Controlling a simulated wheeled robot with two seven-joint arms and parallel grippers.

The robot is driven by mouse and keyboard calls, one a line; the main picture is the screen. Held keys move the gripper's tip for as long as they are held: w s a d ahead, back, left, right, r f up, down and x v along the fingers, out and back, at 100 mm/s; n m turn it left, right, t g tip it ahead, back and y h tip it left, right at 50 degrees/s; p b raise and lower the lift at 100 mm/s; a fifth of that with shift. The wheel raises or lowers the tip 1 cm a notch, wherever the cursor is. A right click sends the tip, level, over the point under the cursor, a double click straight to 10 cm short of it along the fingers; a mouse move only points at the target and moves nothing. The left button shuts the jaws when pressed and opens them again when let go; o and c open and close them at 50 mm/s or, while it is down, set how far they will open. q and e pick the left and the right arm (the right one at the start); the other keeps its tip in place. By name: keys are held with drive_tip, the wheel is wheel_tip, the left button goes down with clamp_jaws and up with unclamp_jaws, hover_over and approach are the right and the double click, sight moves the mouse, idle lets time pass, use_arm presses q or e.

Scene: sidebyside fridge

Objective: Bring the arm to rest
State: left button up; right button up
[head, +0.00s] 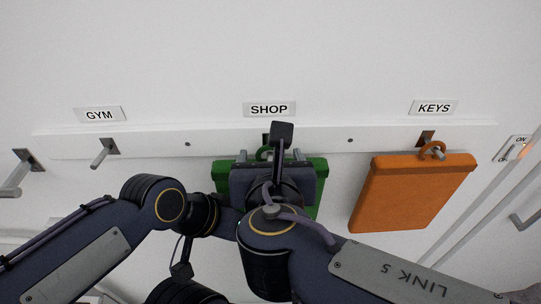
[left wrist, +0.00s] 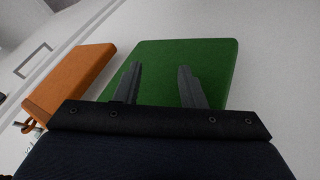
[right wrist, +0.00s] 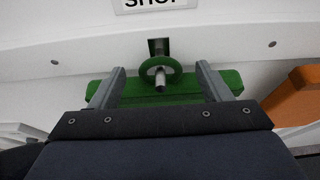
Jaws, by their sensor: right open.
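My right gripper (head: 270,155) is in front of the green bag (head: 221,174) under the SHOP label. It also shows in the right wrist view (right wrist: 161,66), its fingers apart with nothing clamped between them. The green bag's loop (right wrist: 160,68) hangs around the peg (right wrist: 159,86), in line with the gap between the fingers. My left gripper (left wrist: 159,68) is open, its fingers apart in front of the green bag's face in the left wrist view. In the head view its fingers are hidden behind my arms.
An orange bag (head: 412,192) hangs by its loop on the KEYS peg at the right. The GYM peg (head: 102,156) is bare. A white rail (head: 320,139) carries the pegs. A switch plate (head: 511,149) and a handle (head: 523,220) are at the far right.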

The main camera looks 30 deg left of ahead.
drive_tip(key=v, duration=0.7)
drive_tip(key=w+d+f+m+g+h, duration=0.1)
drive_tip(key=w+d+f+m+h, duration=0.15)
drive_tip(key=d+m, duration=0.45)
drive_tip(key=w+d+f+m+g+h, duration=0.1)
drive_tip(key=w+d+f+m+g, duration=0.15)
drive_tip(key=d+m, duration=0.5)
drive_tip(key=w+d+f+m+h, duration=0.2)
drive_tip(key=w+d+f+m, duration=0.2)
drive_tip(key=d, duration=0.5)
drive_tip(key=s+d+f+m+g+y, duration=0.1)
drive_tip(key=s+d+f+m, duration=0.3)
drive_tip(key=m, duration=0.8)
drive_tip(key=s+d+f+m+g+y, duration=0.1)
drive_tip(key=s+d+f+m, duration=0.3)
drive_tip(key=m, duration=0.9)
drive_tip(key=s+d, duration=0.2)
drive_tip(key=d, duration=0.2)
drive_tip(key=shift+f, duration=0.2)
